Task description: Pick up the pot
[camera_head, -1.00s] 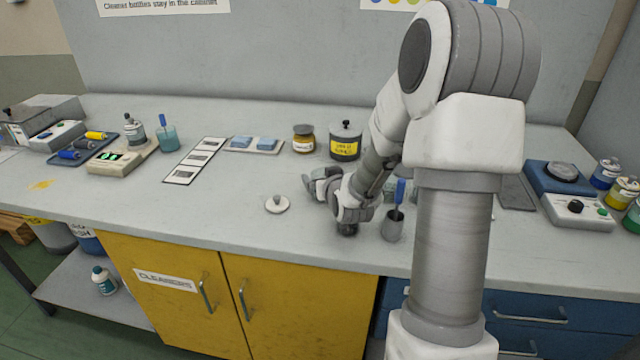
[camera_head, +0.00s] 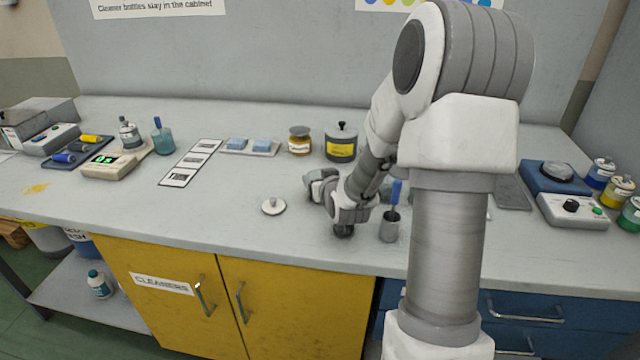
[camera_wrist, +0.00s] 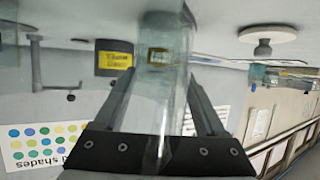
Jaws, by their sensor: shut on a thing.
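In the wrist view, my gripper (camera_wrist: 162,80) is shut on a clear, glass-like pot (camera_wrist: 160,48), with one finger on each side of it. In the head view, my gripper (camera_head: 343,226) is low over the front part of the counter; the pot cannot be made out there. I cannot tell whether the pot touches the counter. A loose white lid with a knob (camera_head: 273,206) lies on the counter left of my gripper; it also shows in the wrist view (camera_wrist: 266,34).
A grey cup with a blue-handled brush (camera_head: 390,226) stands close right of my gripper. A dark lidded jar with a yellow label (camera_head: 341,148) and an amber jar (camera_head: 300,142) stand behind. White cards (camera_head: 190,163) lie left. The counter front left of the lid is clear.

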